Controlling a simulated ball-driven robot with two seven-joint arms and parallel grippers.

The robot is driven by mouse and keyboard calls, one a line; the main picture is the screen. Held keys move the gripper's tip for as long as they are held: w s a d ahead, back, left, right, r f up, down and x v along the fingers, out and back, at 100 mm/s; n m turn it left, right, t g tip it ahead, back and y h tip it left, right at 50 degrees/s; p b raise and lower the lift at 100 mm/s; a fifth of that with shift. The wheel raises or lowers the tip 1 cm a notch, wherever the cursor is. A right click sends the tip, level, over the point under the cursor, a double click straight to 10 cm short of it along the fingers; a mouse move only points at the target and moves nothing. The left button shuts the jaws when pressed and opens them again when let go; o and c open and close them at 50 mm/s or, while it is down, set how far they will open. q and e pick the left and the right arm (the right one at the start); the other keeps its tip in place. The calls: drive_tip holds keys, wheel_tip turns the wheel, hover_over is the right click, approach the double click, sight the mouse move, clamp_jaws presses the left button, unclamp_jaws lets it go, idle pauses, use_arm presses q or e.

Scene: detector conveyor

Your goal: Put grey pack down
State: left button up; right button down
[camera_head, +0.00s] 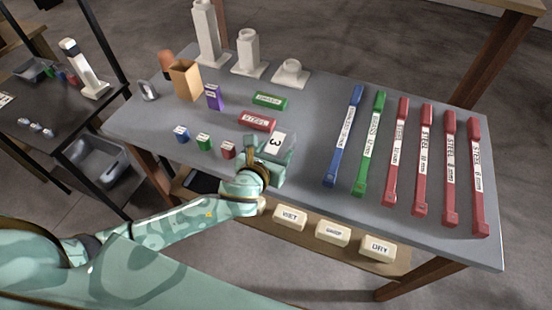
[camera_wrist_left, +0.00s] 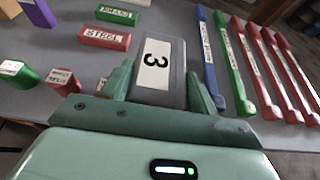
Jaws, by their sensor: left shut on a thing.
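The grey pack (camera_wrist_left: 176,73) has a white label with a "3". It sits between the two fingers of my left gripper (camera_wrist_left: 160,95) in the left wrist view, and the gripper is shut on it. In the head view the pack (camera_head: 281,143) is over the front part of the grey table (camera_head: 315,105), just in front of the red steel block (camera_head: 257,122). Whether its underside touches the table top cannot be told. My right gripper is not in view.
A green block (camera_head: 270,100) lies behind the red one. Small blue, green and red blocks (camera_head: 228,151) stand left of my gripper. Blue, green and red bars (camera_head: 343,135) lie to the right. White stands (camera_head: 248,55) are at the back. Cream blocks (camera_head: 333,232) sit on a lower shelf.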

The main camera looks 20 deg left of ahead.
use_arm(q)
drive_tip(key=shift+w+a+f+b, duration=0.2)
drive_tip(key=shift+w+f+b, duration=0.15)
drive_tip(key=shift+w+f, duration=0.7)
wheel_tip(320, 180, down, 4)
drive_tip(key=shift+w+r+b, duration=0.1)
drive_tip(key=shift+r+b, duration=0.05)
drive_tip(key=shift+b, duration=0.8)
drive_tip(key=shift+r, duration=0.1)
drive_tip(key=o, duration=1.4)
